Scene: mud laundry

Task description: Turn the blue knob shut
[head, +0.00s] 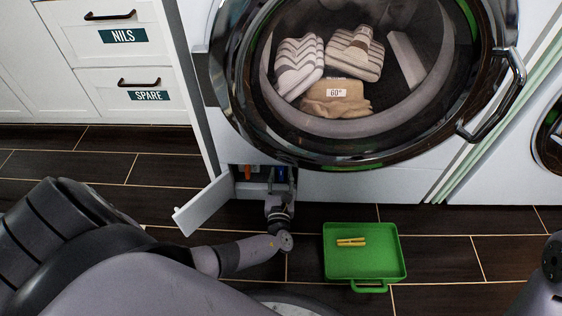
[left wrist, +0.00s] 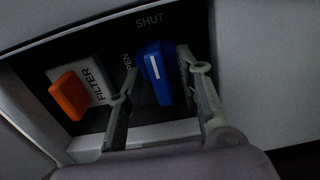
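The blue knob (left wrist: 155,72) sits in a dark recess low on the front of the washing machine. Its white line points up in the left wrist view, roughly toward the word SHUT (left wrist: 149,20). The word OPEN (left wrist: 126,70) is on its left. The knob also shows small in the head view (head: 281,174). My left gripper (left wrist: 158,75) reaches into the recess with one finger on each side of the knob. Narrow gaps seem to show between fingers and knob, so it looks open. It also shows in the head view (head: 280,195). My right gripper is not in view.
An orange piece (left wrist: 70,95) and a white FILTER label (left wrist: 95,82) are left of the knob. The small flap door (head: 204,203) stands open. A green tray (head: 365,268) with yellow pieces (head: 351,241) lies on the floor. The round washer door (head: 235,90) is above.

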